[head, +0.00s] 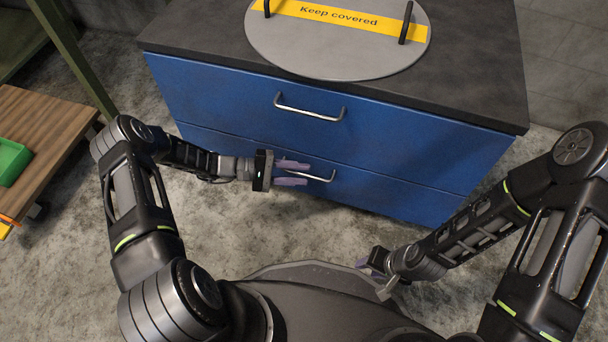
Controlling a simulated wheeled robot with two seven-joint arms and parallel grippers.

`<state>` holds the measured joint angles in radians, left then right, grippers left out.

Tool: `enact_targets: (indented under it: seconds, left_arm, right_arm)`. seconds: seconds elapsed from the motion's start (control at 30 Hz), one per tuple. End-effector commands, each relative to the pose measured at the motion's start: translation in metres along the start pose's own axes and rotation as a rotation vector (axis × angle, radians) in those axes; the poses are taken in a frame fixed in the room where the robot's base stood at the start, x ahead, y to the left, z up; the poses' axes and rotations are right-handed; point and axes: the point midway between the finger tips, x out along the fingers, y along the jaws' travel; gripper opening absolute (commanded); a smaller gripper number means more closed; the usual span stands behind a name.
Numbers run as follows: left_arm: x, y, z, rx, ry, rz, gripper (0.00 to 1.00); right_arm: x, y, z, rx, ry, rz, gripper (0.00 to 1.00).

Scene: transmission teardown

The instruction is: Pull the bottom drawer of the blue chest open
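The blue chest has a top drawer (220,95) and a bottom drawer (390,189), both with fronts that look closed. The bottom drawer's metal bar handle (321,178) is partly hidden by my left gripper (292,174). That gripper reaches in from the left, its two purple fingers apart, one above and one below the left part of the handle. A gap shows between the fingers; I cannot tell whether either touches the bar. My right gripper (368,266) is low in front of the chest, away from it; its finger opening is unclear.
A round grey lid (330,48) with a yellow "Keep covered" strip lies on the chest's dark top (470,85). The top drawer has its own handle (310,112). A wooden bench (50,130) with a green tray (10,160) stands left. Bare floor lies before the chest.

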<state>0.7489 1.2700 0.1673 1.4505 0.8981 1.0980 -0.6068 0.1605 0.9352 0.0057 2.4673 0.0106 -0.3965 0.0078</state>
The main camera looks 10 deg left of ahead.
Motion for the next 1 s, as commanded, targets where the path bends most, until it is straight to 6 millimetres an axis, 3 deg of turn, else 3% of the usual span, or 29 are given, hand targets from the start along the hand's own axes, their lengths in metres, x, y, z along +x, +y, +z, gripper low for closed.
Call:
enact_targets:
  seconds: [0.13, 0.43, 0.83, 1.0]
  left_arm:
    - [0.0137, -0.0007, 0.0001, 0.0, -0.001, 0.0, 0.33]
    - [0.0159, 0.0, 0.0004, -0.001, 0.0, 0.0, 0.33]
    - [0.0157, -0.0001, 0.0003, -0.001, 0.0, 0.0, 0.0]
    - [0.0156, -0.0002, 0.0003, 0.0, 0.0, -0.001, 0.0]
  right_arm:
    - [0.004, 0.0011, -0.0004, 0.0, 0.002, 0.0, 0.36]
    - [0.0038, 0.001, -0.0006, 0.0, 0.003, 0.0, 0.36]
    - [0.0037, 0.0011, -0.0006, 0.0, 0.003, 0.0, 0.36]
    - [0.0037, 0.0011, -0.0005, 0.0, 0.003, 0.0, 0.36]
